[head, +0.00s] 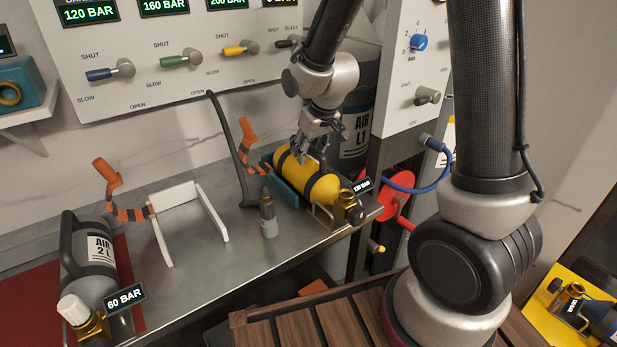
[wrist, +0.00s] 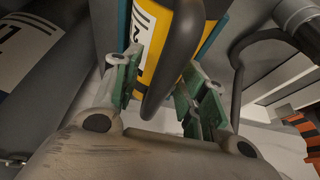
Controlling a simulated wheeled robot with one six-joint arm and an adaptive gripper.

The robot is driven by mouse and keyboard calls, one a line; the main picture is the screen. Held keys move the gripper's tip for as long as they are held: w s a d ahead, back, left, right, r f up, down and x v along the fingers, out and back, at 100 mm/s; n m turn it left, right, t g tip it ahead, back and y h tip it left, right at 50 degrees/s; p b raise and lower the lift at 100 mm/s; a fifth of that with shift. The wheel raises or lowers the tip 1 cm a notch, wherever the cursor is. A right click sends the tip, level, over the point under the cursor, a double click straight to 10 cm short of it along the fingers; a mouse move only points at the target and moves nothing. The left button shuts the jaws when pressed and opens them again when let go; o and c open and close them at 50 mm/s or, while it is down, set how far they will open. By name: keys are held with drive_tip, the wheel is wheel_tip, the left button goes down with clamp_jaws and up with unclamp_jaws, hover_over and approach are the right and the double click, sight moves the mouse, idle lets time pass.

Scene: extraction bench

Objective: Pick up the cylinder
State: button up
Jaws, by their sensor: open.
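A yellow cylinder (head: 306,181) with black bands lies in a cradle on the metal bench, its brass valve (head: 350,204) toward the front right beside a small pressure display. My gripper (head: 318,143) is above its rear part, pointing down. In the wrist view, my open gripper (wrist: 165,90) has its green-padded fingers on either side of a black handle (wrist: 172,50), with the yellow body (wrist: 150,70) and white label behind it. I cannot tell whether a finger touches the handle.
An empty white cradle (head: 188,215) stands left of the yellow cylinder. A hose with a metal fitting (head: 267,212) stands upright close to its left side. A large dark cylinder (head: 358,130) is behind it. A valve panel (head: 180,50) backs the bench (head: 215,270).

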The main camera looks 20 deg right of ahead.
clamp_jaws()
drive_tip(key=shift+w+r, duration=0.1)
idle(0.3)
drive_tip(key=shift+r, duration=0.1)
